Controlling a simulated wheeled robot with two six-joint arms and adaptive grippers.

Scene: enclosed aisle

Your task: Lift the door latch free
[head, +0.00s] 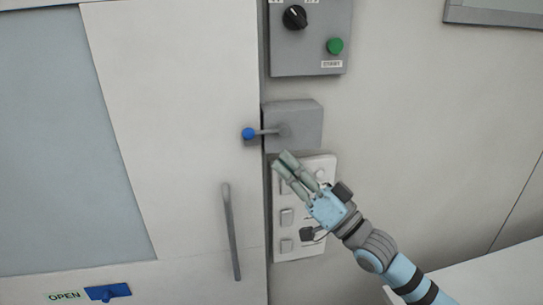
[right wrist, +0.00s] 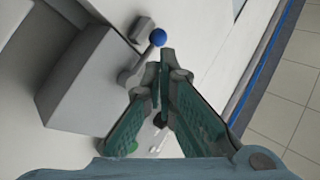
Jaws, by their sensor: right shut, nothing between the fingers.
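The door latch is a grey lever with a blue ball knob (head: 249,133) at its left end. It comes out of a grey latch box (head: 302,125) on the wall and lies level across the door's edge. My right gripper (head: 285,164) is shut and empty, just below the latch box and right of the knob. In the right wrist view, the blue knob (right wrist: 157,37) shows just beyond the fingertips (right wrist: 166,55), with the latch box (right wrist: 88,80) to the left. The fingers look apart from the lever. My left gripper is out of view.
The white door (head: 180,110) has a vertical grey handle (head: 231,230) and a blue piece (head: 108,292) beside an OPEN label. A control box (head: 310,35) with a black knob and green button is above. A white switch panel (head: 305,215) is behind my right gripper.

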